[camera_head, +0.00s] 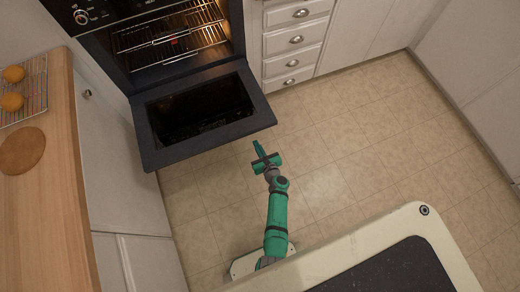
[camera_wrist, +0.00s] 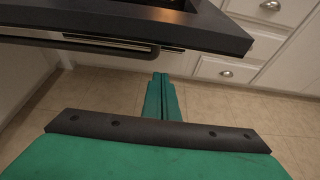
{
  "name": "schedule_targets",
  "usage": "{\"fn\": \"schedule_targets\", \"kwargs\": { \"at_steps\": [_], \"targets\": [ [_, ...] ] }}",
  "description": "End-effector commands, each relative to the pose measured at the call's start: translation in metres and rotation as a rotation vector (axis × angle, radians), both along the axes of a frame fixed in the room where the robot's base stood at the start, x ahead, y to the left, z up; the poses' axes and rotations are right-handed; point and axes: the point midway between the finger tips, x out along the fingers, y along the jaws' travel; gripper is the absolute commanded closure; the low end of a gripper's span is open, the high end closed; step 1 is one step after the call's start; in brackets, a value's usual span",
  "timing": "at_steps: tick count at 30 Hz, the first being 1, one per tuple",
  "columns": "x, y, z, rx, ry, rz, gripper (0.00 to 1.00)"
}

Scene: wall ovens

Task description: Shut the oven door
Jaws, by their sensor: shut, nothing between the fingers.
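The oven door (camera_head: 258,98) is open, folded down and out from the black wall oven (camera_head: 105,50), with its dark glass facing up. In the wrist view the dark door (camera_wrist: 225,32) spans the top, with a bar-like handle (camera_wrist: 110,46) along its lower side. My gripper (camera_head: 258,147) is shut and empty. It is just in front of the door's outer edge, near its right corner, in the head view. In the wrist view the closed green fingers (camera_wrist: 160,80) point toward the door's underside. Whether they touch the door is not clear.
White drawers (camera_head: 296,40) with metal handles stand right of the oven. A wooden counter (camera_head: 50,200) with a cooling rack (camera_head: 30,85) and a round board (camera_head: 22,150) is on the left. The tiled floor (camera_head: 350,140) is clear to the right.

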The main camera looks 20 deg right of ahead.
Motion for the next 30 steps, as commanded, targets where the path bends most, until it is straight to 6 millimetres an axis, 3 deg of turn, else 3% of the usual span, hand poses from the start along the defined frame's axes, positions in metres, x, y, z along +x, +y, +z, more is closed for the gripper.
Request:
{"fn": "schedule_targets", "kwargs": {
  "at_steps": [10,24,30],
  "targets": [
    [0.024,0.000,-0.009,-0.001,0.001,0.000,1.00],
    [0.024,0.000,0.026,-0.003,0.000,0.003,1.00],
    [0.025,0.000,0.031,-0.002,0.000,0.001,1.00]
  ]
}}
